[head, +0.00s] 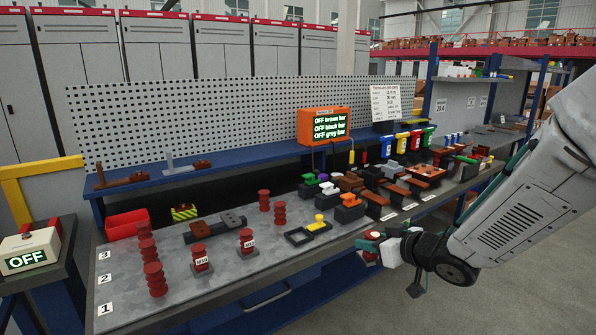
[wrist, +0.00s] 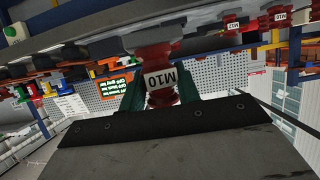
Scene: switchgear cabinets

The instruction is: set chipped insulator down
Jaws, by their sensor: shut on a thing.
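My gripper (head: 374,240) is shut on a red ribbed insulator (wrist: 160,60), held in front of the bench's near edge in the head view. In the wrist view the insulator sits between the green fingers and bears a white M10 label. In the head view only a small red part of it (head: 369,257) shows by the fingers. No chip can be made out. Several other red insulators stand upright on the grey bench top (head: 225,275): a row at the left (head: 155,280), two with labels (head: 200,258) in the middle, and two (head: 279,212) further back.
Number cards 1, 2 and 3 (head: 105,309) lie along the bench's left end. A red tray (head: 127,225) is behind them. Dark blocks and coloured parts (head: 350,205) crowd the bench's middle and right. The front strip left of my gripper is mostly clear.

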